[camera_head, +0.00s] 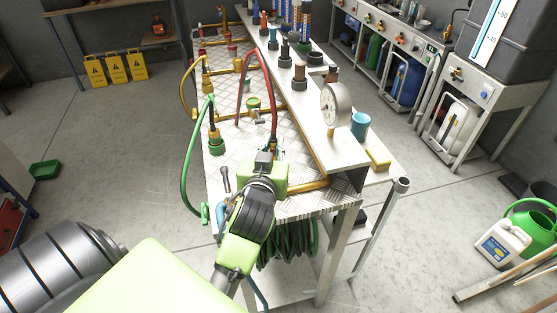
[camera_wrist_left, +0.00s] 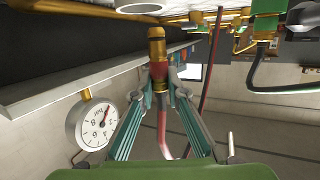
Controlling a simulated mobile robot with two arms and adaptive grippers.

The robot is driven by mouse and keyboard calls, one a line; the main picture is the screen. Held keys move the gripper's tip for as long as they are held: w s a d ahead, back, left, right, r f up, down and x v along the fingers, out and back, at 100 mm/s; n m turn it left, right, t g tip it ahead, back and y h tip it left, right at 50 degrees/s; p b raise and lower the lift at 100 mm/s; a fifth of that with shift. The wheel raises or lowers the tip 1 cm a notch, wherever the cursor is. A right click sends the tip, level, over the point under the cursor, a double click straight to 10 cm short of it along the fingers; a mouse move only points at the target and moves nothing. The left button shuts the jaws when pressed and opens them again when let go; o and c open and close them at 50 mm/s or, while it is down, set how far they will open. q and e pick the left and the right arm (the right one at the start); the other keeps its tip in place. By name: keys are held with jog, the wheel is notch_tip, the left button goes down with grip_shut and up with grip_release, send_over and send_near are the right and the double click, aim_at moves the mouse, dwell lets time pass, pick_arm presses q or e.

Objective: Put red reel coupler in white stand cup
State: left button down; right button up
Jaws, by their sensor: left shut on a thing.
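My left gripper (camera_head: 270,154) is low over the near part of the metal bench top, its fingers mostly hidden by the wrist in the head view. In the left wrist view the gripper (camera_wrist_left: 160,80) is shut on the red reel coupler (camera_wrist_left: 158,68), which has a brass end (camera_wrist_left: 156,42). A red hose (camera_wrist_left: 162,132) runs from the coupler back between the fingers. The hose (camera_head: 272,100) arches over the bench in the head view. I cannot surely pick out the white stand cup; a pale round piece (camera_wrist_left: 140,8) shows at the wrist view's top edge. My right gripper is not in view.
A raised white shelf with a pressure gauge (camera_head: 336,104) and a blue cup (camera_head: 361,124) stands right of the gripper. A green hose (camera_head: 186,175) with a green-based coupler (camera_head: 215,143) is at the left. Brass pipes run along the bench.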

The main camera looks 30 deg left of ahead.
pick_arm(q)
jog(key=f, duration=0.1)
jog(key=d+f, duration=0.1)
jog(key=f, duration=0.1)
jog(key=shift+w+d+f, duration=0.15)
jog(key=shift+d+f, duration=0.05)
jog(key=shift+f, duration=0.6)
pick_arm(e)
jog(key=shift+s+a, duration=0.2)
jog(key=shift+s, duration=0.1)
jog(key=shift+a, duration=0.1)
pick_arm(q)
jog(key=c, duration=2.4)
grip_release()
jog(key=shift+f, duration=0.2)
jog(key=o, duration=0.4)
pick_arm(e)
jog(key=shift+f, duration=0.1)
pick_arm(q)
jog(key=shift+r, duration=0.1)
